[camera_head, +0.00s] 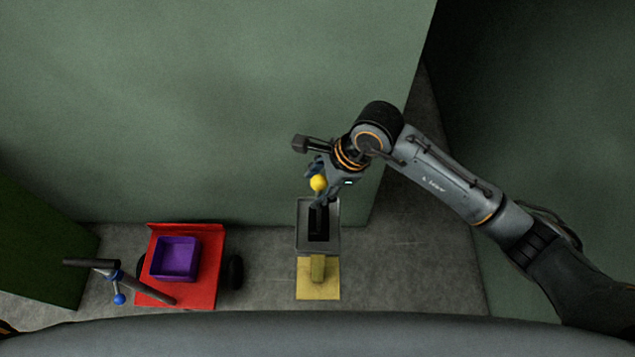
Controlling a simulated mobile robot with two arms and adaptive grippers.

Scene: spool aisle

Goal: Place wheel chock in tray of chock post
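The chock post stands on a yellow base (332,290) near the bottom middle of the head view. Its grey rectangular tray (302,242) has a dark inside. My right gripper (319,180) is over the far end of the tray, its fingers around a yellow ball-shaped knob (318,184). I take the knob to be the handle of the wheel chock. A dark shape below it lies over or in the tray, and I cannot tell whether it touches the tray's bottom. The gripper hides part of it. My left gripper is not in view.
A red cart (205,291) with a purple bin (174,258) and dark wheels stands left of the post. A dark bar with a blue ball (119,299) is at its left. A large green block (210,110) rises behind. Grey floor is clear right of the post.

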